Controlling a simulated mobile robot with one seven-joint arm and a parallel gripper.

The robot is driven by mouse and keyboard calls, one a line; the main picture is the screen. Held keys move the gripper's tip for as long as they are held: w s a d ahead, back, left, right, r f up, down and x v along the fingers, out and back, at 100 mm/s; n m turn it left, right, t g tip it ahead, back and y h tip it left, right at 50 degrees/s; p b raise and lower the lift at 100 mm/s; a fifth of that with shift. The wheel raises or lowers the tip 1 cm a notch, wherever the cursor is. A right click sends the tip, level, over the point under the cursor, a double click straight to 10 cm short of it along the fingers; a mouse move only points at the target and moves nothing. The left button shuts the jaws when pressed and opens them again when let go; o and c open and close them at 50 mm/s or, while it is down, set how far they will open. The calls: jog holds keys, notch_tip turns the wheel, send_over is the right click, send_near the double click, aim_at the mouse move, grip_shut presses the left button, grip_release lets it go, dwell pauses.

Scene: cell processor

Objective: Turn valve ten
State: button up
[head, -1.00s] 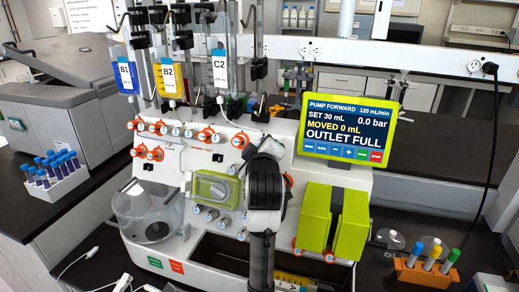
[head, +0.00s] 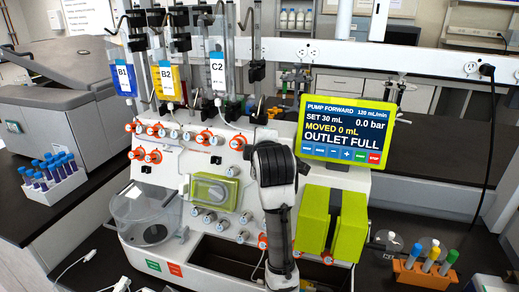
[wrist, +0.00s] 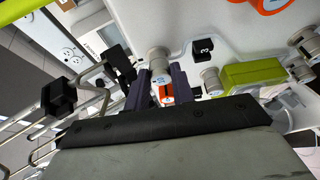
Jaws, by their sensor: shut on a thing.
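In the wrist view my gripper (wrist: 163,92) has its two dark fingers on either side of an orange valve (wrist: 166,93) with a small white and blue label. The number on that label is too small to read. A pale round fitting (wrist: 159,60) is just beyond the valve. In the head view my arm hides the gripper and the held valve. Other orange valves show on the white cell processor (head: 215,255), such as one at the upper row (head: 237,143) and one low down (head: 327,257).
The screen (head: 346,133) reads "PUMP FORWARD" and "OUTLET FULL". Bags B1 (head: 124,80), B2 (head: 166,82) and C2 (head: 216,77) hang above. A yellow-green block (head: 350,225) stands right of my arm. A clear round bowl (head: 146,212) is at left. An orange tube rack (head: 425,272) is at right.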

dwell(0.3)
jog(key=o, duration=1)
jog(key=v, duration=1.4)
